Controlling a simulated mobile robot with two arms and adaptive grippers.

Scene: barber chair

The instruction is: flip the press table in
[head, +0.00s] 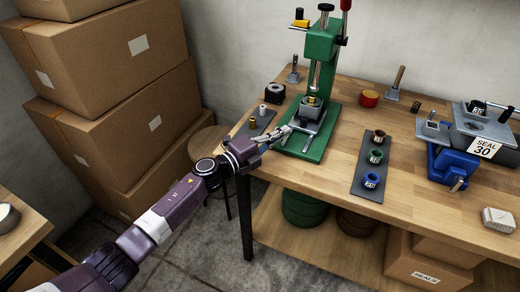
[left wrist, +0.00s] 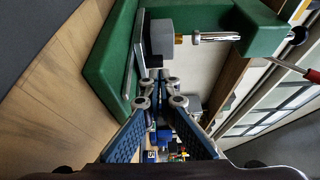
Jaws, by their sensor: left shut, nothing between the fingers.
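The green press (head: 322,42) stands at the back of the wooden bench, upright on its green base. Its grey metal press table (head: 312,113) sits low on the front of the base, below the ram, with a small dark and gold piece on it. My left gripper (head: 287,131) is shut and empty at the left front of the press table, close to its edge; I cannot tell whether it touches. In the left wrist view my fingers (left wrist: 162,98) are near the grey plate of the press table (left wrist: 147,62), with the green press frame behind. My right gripper is not in view.
A dark strip with coloured seal cups (head: 370,165) lies right of the press. A blue vise (head: 452,165) and a grey block with a "SEAL 30" card (head: 484,148) stand farther right. Cardboard boxes (head: 110,60) are stacked at left. The bench front is mostly clear.

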